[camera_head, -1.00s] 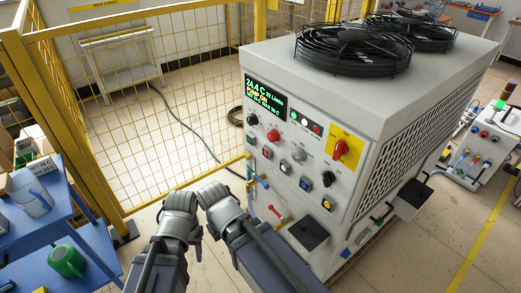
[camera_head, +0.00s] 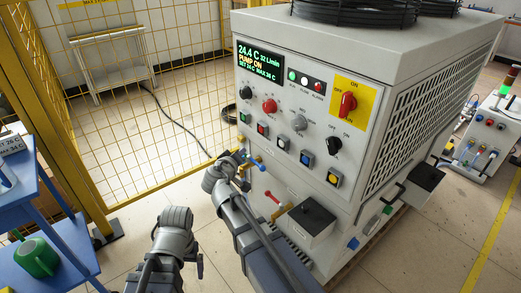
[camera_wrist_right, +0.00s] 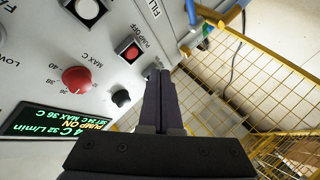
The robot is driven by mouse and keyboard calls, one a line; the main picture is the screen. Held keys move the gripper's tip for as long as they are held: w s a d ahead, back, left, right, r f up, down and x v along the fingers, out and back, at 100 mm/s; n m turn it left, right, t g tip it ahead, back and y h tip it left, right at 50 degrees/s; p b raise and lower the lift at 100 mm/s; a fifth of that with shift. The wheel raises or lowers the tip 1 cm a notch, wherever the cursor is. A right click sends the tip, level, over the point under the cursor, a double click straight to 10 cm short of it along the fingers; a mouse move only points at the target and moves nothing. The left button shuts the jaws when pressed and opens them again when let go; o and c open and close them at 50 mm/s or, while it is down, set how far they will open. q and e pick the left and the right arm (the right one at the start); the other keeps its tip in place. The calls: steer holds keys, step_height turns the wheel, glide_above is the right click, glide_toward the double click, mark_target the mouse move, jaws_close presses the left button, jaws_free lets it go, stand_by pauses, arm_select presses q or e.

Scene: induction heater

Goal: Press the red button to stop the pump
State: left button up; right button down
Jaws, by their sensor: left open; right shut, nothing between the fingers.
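The chiller-like machine (camera_head: 312,220) stands ahead, its front panel facing me. The red square button (camera_head: 262,129) is in the panel's button row, second from the left. In the right wrist view it is the red button (camera_wrist_right: 132,52) labelled PUMP OFF. The display (camera_head: 260,58) reads PUMP ON. My right gripper (camera_head: 242,158) is shut and empty, just below and left of the red button in the head view. Its closed fingers (camera_wrist_right: 160,74) appear near the panel edge, beside the button and apart from it in the picture. My left gripper (camera_head: 197,262) is open, low and left, away from the panel.
A red knob (camera_head: 269,105), a black knob (camera_head: 246,92) and other coloured buttons surround the red button. A yellow mesh fence (camera_head: 150,110) stands behind left.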

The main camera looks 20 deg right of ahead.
mark_target(262, 129)
arm_select(q)
step_height(262, 129, down, 6)
steer(key=b, duration=0.3)
steer(key=shift+r+b, duration=0.25)
steer(key=shift+b, duration=0.05)
arm_select(e)
steer(key=w+n+t, duration=0.1)
steer(key=w+t, duration=0.1)
steer(key=w, duration=0.1)
steer(key=w+a+n+t, duration=0.1)
steer(key=w, duration=0.1)
steer(key=shift+w+n+t+y, duration=0.25)
steer(key=shift+n+t+y, duration=0.05)
steer(key=shift+t+y, duration=0.1)
steer(key=w+d, duration=0.3)
steer(key=d, duration=0.5)
steer(key=shift+d, duration=0.2)
steer(key=shift+d, duration=0.1)
stand_by(0.9)
steer(key=shift+w+d, duration=0.1)
steer(key=shift+d, duration=0.15)
